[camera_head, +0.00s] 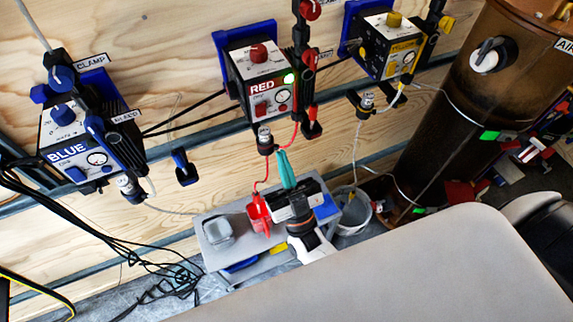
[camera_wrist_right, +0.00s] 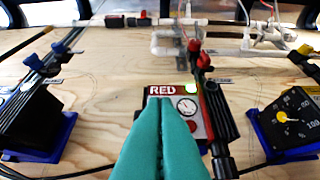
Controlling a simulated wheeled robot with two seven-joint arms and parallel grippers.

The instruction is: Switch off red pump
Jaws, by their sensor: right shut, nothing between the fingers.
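The red pump (camera_head: 262,82) is a box with a red knob on top, a RED label, a round gauge and a red switch (camera_head: 261,107) on its front. It hangs on the plywood wall, and a green light (camera_head: 290,78) on it is lit. My right gripper (camera_head: 283,155) has teal fingers, is shut and empty, and points up at the pump from below. In the right wrist view the shut fingertips (camera_wrist_right: 163,100) overlap the front of the red pump (camera_wrist_right: 190,104), left of its gauge, and hide its switch. I cannot tell whether they touch. My left gripper is not in view.
The blue pump (camera_head: 75,140) hangs at left and the yellow pump (camera_head: 388,45) at right. Below stands a grey table (camera_head: 215,258) with a clear container (camera_head: 218,232) and a red cup (camera_head: 258,213). A white bucket (camera_head: 354,214) and a brown tank (camera_head: 450,100) are at right. Hoses and cables hang between.

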